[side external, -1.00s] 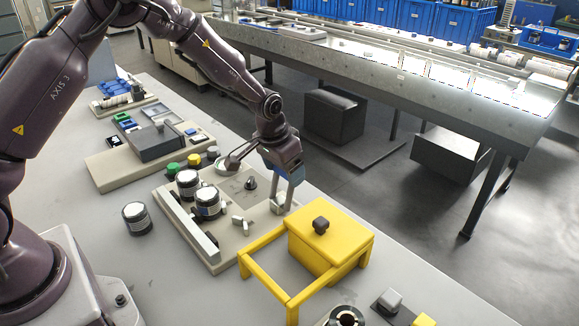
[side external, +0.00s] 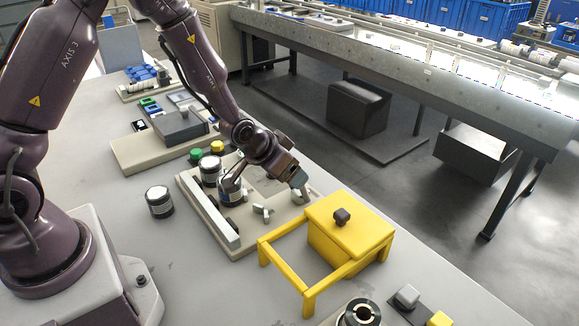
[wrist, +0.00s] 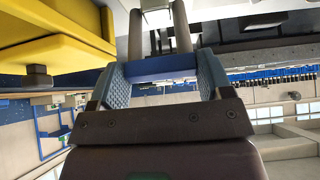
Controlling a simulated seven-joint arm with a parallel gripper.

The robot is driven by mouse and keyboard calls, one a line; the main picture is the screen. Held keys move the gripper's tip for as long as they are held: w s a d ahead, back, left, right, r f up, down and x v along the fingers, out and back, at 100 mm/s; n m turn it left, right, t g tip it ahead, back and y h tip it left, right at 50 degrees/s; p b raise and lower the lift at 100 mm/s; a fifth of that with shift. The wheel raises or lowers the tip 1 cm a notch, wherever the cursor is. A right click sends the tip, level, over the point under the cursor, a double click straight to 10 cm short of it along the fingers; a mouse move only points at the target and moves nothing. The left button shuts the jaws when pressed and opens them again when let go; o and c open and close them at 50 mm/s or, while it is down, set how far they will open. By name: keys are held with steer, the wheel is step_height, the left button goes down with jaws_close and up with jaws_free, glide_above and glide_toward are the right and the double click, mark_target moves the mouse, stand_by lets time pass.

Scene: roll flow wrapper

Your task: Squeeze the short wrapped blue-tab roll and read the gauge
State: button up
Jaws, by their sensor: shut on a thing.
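A third roll (side external: 160,203) stands on the table left of the plate. My gripper (side external: 302,190) is low over the right side of the plate, tilted. In the wrist view its jaws (wrist: 158,42) stand apart with a dark blue bar between them. No gauge reading is legible.
A yellow frame with a lidded box (side external: 350,235) stands close in front of my gripper. A dark ring-shaped part (side external: 361,312) is at the front. Table left of the plate is mostly clear.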

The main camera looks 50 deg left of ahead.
steer(key=shift+s+f, duration=0.45)
steer(key=o, duration=1.3)
steer(key=shift+w+r, duration=0.1)
steer(key=shift+w, duration=0.05)
steer(key=v, duration=1.3)
